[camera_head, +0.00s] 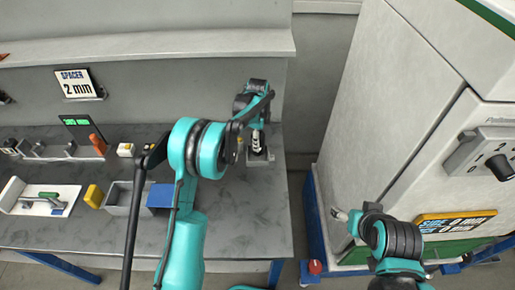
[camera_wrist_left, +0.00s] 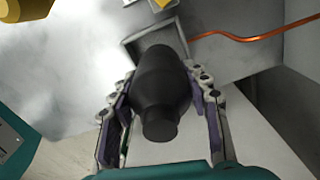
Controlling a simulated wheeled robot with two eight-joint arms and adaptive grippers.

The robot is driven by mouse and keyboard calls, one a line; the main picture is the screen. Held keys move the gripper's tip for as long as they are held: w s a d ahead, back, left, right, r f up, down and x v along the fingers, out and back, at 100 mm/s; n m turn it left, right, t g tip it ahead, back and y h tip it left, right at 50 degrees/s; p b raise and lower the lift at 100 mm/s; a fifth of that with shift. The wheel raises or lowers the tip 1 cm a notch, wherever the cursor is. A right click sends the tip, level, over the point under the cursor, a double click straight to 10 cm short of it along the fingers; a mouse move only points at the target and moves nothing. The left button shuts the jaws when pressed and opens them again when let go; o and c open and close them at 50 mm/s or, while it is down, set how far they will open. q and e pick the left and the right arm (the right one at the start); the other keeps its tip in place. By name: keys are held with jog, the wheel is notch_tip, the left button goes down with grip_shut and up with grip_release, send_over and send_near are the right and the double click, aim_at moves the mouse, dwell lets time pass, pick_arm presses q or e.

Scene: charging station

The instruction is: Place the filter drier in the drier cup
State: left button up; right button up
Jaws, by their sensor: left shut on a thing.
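The filter drier (camera_wrist_left: 162,88) is a black, bottle-like body with narrowed ends, seen in the left wrist view. My left gripper (camera_head: 257,140) is shut on it, with one finger on each side. The drier cup (camera_wrist_left: 127,45) is a grey square holder just beyond the drier's far end; it also shows at the table's right end in the head view (camera_head: 261,159). The drier overlaps the cup's opening, and I cannot tell whether its end is inside. My right gripper (camera_head: 345,215) is over the floor, near the white cabinet; its jaws are too small to read.
A grey bin (camera_head: 118,205) with a blue block (camera_head: 160,195), a yellow block (camera_head: 94,195) and a white tray (camera_head: 12,192) with a tool stand on the left of the table. An orange cable (camera_wrist_left: 240,38) runs beside the cup. The white cabinet (camera_head: 385,110) stands right.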

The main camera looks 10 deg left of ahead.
pick_arm(q)
jog(key=shift+a+f+b, duration=0.1)
jog(key=shift+f+b, duration=0.5)
jog(key=shift+f, duration=1.45)
jog(key=shift+f, duration=0.25)
jog(key=o, duration=1.3)
jog(key=shift+r, duration=0.1)
jog(key=shift+r, duration=0.1)
